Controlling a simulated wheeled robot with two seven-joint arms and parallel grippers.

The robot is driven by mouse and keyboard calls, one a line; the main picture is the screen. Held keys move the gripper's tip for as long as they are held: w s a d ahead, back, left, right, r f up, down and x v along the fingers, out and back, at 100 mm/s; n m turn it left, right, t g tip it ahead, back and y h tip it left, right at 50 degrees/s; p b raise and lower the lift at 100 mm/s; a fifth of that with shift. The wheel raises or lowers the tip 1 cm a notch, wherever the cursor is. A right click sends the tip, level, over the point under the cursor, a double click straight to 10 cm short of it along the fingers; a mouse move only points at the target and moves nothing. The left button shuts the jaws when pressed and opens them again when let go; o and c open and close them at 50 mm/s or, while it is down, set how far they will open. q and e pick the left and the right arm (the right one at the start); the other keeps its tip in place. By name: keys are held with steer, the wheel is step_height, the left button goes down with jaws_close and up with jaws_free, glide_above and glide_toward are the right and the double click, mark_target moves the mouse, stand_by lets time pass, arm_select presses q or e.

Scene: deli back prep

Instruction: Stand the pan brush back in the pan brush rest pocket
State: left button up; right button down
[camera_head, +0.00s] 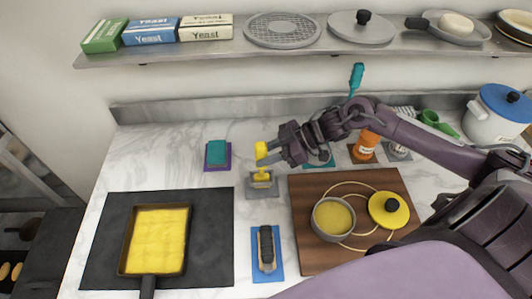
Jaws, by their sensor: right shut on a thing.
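My right gripper (272,151) reaches in from the right and is shut on a yellow pan brush (262,153). The brush is roughly upright, and its lower end is at a small grey rest (263,191) on the marble counter. I cannot tell whether the lower end is inside the pocket or just above it. The gripper's fingers partly cover the brush. My left gripper is not in view.
A wooden board (304,253) with a yellow-filled pot (333,218) and a yellow lid (388,209) lies right of the rest. A blue mat (258,273) with a dark-handled tool is in front. A teal block (217,150) sits left. A pan (157,240) lies on a black mat.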

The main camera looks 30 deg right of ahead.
steer(key=shift+f, duration=0.35)
stand_by(0.3)
steer(key=c, duration=1.1)
jaws_free()
steer(key=shift+o, duration=0.2)
steer(key=shift+d, duration=0.1)
steer(key=p+v, duration=0.5)
steer(key=v, duration=0.8)
steer(key=shift+s+d+r, duration=0.2)
steer(key=shift+d, duration=0.1)
stand_by(1.3)
